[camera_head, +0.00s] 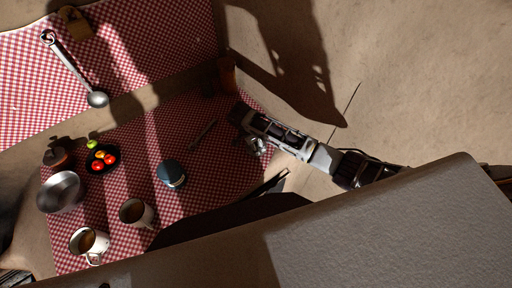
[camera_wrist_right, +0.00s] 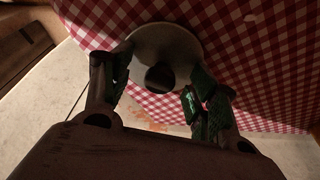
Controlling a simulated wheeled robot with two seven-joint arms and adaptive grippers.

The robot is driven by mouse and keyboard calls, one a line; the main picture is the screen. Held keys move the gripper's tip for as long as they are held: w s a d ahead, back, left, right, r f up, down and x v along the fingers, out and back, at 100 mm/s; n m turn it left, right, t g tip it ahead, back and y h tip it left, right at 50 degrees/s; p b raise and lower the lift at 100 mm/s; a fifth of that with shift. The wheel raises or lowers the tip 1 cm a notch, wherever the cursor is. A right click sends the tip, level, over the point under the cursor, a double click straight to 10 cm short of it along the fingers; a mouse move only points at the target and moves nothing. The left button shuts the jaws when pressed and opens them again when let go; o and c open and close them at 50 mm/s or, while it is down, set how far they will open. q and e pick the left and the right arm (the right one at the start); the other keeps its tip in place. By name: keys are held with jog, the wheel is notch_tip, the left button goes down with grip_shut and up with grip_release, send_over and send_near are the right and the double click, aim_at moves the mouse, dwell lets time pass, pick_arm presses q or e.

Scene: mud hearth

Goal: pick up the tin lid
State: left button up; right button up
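A pale round disc with a dark round knob, which looks like the tin lid (camera_wrist_right: 172,42), lies over the checked cloth in the right wrist view. My right gripper (camera_wrist_right: 160,76) is open, with its two green-padded fingers on either side of the near part of the disc. I cannot tell whether they touch it. In the head view my right gripper (camera_head: 243,124) is low over the right part of the cloth, and I cannot make out the disc there. My left gripper is not in view.
The red checked cloth (camera_head: 120,190) holds a blue-topped tin (camera_head: 171,173), two mugs (camera_head: 134,211), a metal bowl (camera_head: 61,191), a dark fruit bowl (camera_head: 97,168) and a lidded pot (camera_head: 57,158). A brown vessel (camera_head: 227,75) stands beyond my right gripper.

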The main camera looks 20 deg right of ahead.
jog(key=shift+s+d+f, duration=0.15)
jog(key=shift+s+f, duration=0.3)
jog(key=shift+f, duration=0.05)
jog(key=c, duration=0.6)
jog(key=shift+c, duration=0.4)
jog(key=shift+r, duration=0.1)
jog(key=shift+w+r, duration=0.1)
jog(key=shift+r, duration=0.05)
jog(key=shift+c, duration=0.7)
jog(key=shift+w+r, duration=0.15)
jog(key=shift+r, duration=0.1)
notch_tip(320, 180, up, 9)
jog(key=shift+w+r+b, duration=0.15)
jog(key=shift+r+b, duration=0.05)
jog(key=shift+b, duration=0.45)
